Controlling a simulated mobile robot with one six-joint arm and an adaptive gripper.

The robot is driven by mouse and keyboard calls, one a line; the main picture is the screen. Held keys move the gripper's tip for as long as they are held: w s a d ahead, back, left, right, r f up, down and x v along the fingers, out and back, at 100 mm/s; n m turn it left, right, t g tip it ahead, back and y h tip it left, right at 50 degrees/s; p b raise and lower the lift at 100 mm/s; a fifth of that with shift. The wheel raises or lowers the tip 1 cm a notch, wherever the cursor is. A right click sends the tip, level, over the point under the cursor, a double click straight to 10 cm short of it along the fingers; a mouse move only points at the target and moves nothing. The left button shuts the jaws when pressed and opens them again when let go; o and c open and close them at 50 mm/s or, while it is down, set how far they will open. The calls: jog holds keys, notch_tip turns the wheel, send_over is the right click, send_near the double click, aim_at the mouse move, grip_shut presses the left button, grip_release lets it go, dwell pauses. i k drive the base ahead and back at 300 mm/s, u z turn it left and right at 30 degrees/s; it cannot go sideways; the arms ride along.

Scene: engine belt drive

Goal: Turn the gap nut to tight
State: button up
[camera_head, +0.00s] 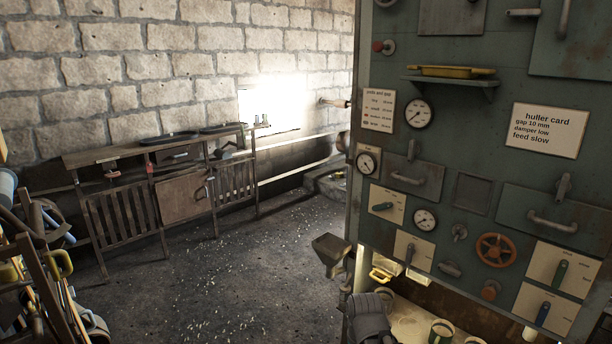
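A green machine panel (390,75) fills the right of the head view. I cannot tell for sure which control is the gap nut, as the small labels are unreadable. Candidates are an orange-brown spoked handwheel (496,250), a small orange-brown knob (490,290) below it and a small grey fitting (459,232) to its left. Levers on cream plates include a green one (560,271), a blue one (543,313), a dark one (383,206) and one on a plate at lower left (410,252). My gripper cannot be made out; a dark grey part at the bottom centre may be my arm.
A card (544,131) reads "huller card, gap 10 mm, damper low, feed slow". Round gauges (418,114) sit on the panel. A shelf (455,83) holds a yellow tray. Cups (441,332) stand below. The floor (250,270) to the left is open, with scattered grains.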

aim_at(459, 232)
jog(key=u, duration=1.4)
jog(key=i, duration=0.45)
jog(key=z, duration=1.4)
